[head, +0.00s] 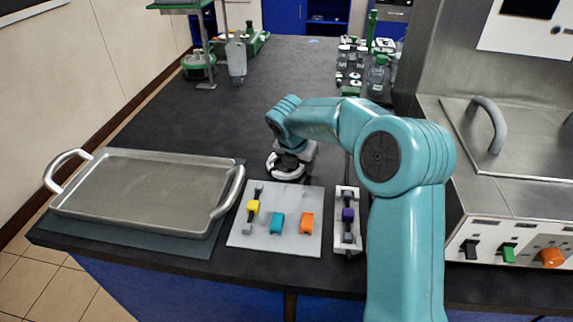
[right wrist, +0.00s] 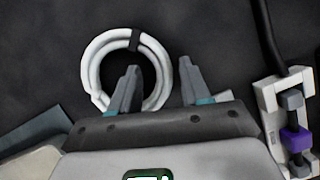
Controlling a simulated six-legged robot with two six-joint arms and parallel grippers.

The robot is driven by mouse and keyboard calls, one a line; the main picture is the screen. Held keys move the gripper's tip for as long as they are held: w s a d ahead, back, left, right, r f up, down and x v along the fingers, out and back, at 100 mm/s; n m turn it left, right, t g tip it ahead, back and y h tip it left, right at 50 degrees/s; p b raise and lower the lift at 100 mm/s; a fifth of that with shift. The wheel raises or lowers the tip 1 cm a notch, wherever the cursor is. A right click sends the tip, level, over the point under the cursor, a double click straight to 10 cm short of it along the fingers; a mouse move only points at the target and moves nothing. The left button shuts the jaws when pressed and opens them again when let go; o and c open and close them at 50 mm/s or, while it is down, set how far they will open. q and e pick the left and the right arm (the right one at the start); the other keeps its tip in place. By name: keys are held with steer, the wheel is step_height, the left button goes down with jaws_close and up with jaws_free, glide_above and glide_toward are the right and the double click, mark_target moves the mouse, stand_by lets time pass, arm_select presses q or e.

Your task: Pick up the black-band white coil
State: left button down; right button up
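The white coil (head: 272,171) lies on the dark bench, behind the grey board and partly hidden under my right gripper (head: 289,161) in the head view. In the right wrist view the coil (right wrist: 91,66) is a ring of several white loops with a black band (right wrist: 134,40) at its far side. My right gripper (right wrist: 158,65) is open. Its left finger appears over the ring's opening and its right finger outside the ring, with the right side of the coil between them. I cannot tell how high the fingertips are above the bench. My left gripper is not in view.
A metal tray (head: 140,154) with raised handles stands at left. A grey board (head: 262,240) with yellow, teal and orange pieces lies in front; a white holder (head: 341,248) with a purple piece stands right of it. A steel unit (head: 500,200) bounds the right.

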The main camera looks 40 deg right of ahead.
jaws_close()
steer(key=shift+r, duration=0.15)
